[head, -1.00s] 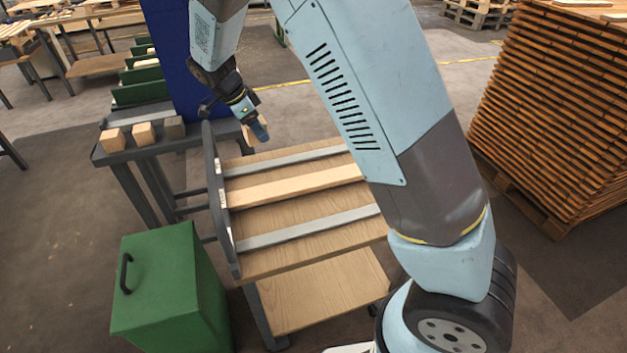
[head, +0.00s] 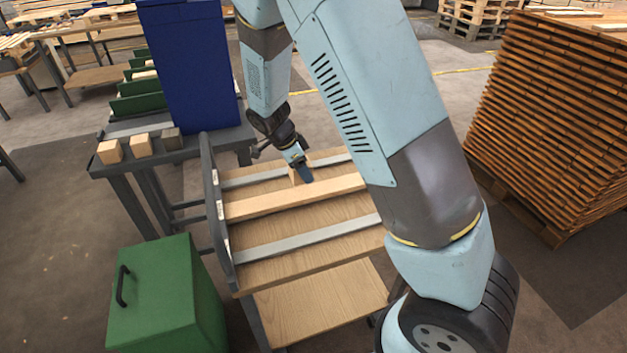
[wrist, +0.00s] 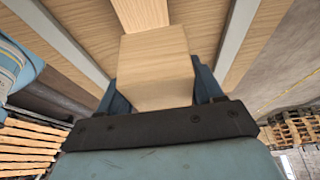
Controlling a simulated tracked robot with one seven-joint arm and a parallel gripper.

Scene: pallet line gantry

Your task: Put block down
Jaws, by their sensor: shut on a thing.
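My gripper (head: 303,172) is over the far part of the cart's wooden top (head: 290,222), close to the light plank (head: 262,203). It is shut on a pale wooden block (wrist: 155,62), which fills the space between the blue fingers in the wrist view. In the head view the fingers and arm mostly hide the block. The plank also shows beyond the block in the wrist view (wrist: 140,12), between two grey metal strips. I cannot tell whether the block touches the cart.
A dark upright rail (head: 216,205) edges the cart's left side. A green box (head: 165,295) stands front left. A tall plank stack (head: 550,110) stands right.

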